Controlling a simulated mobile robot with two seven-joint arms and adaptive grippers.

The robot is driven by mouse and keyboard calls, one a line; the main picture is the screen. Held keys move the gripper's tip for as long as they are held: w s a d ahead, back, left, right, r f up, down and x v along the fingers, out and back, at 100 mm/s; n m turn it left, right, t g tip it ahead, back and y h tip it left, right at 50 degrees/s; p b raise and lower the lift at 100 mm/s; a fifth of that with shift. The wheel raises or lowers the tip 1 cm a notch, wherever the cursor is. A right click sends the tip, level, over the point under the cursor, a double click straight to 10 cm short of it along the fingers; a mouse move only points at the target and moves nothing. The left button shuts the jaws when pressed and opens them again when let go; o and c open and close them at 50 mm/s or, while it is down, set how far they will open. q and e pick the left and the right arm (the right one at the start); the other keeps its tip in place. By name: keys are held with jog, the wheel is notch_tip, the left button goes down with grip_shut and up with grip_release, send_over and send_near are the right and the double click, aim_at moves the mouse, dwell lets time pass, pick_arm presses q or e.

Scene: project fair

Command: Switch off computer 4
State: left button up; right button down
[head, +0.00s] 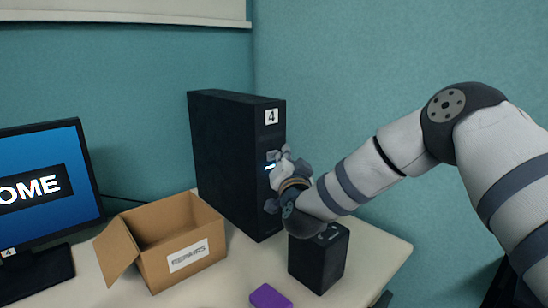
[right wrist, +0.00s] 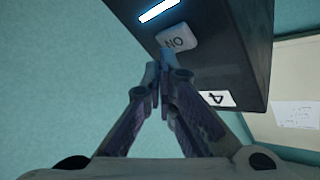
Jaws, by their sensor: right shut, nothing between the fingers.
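Computer 4 is a black tower (head: 228,150) standing upright on the desk, with a white "4" label (head: 271,117) high on its front. The right wrist view shows its front panel (right wrist: 225,50) with a pale button marked "ON" (right wrist: 177,38) and a lit white-blue strip (right wrist: 159,10). My right gripper (head: 274,178) is in front of this panel and partly covers it in the head view. In the right wrist view its fingertips (right wrist: 160,72) are together and empty, close to the button; I cannot tell whether they touch it. My left gripper is not seen.
A monitor (head: 50,185) labelled 4 is lit, showing "OME". An open cardboard box (head: 180,255) stands left of the tower. A small black box (head: 320,262) stands under my right forearm. A purple block (head: 270,296) lies at the front of the desk (head: 385,258).

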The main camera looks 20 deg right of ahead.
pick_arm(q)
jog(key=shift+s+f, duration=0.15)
pick_arm(e)
jog(key=shift+w+a, duration=0.15)
jog(key=shift+w, duration=0.3)
dwell(0.5)
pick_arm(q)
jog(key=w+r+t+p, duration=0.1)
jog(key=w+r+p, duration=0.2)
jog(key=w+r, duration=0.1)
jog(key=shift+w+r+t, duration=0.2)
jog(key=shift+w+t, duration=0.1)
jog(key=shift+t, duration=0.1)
pick_arm(e)
jog(key=s+d, duration=0.2)
jog(key=s, duration=0.5)
jog(key=shift+s+d, duration=0.15)
jog(key=shift+d, duration=0.1)
